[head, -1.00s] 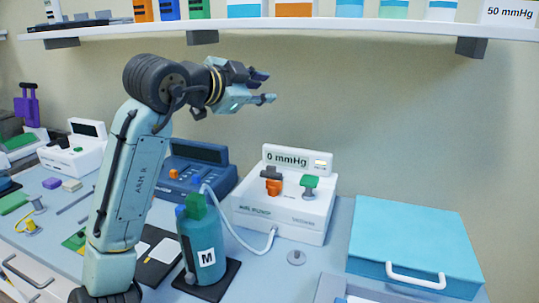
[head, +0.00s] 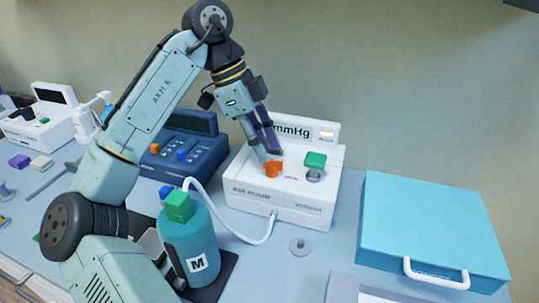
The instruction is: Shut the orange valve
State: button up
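The orange valve (head: 272,169) is on the top of the white air pump (head: 283,208), left of a green valve (head: 315,160). My gripper (head: 267,157) points down at the orange valve from above. Its fingertips overlap the valve and hide its upper part and handle.
A teal bottle marked M (head: 190,240) stands in front left of the pump, joined by a white hose (head: 236,236). A blue device (head: 188,150) is to the left. A blue case (head: 430,225) with a white handle is at right. A small grey knob (head: 299,246) lies in front.

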aim_at(273, 167)
jog(key=shift+x, duration=1.7)
jog(key=shift+r, duration=0.1)
grip_shut()
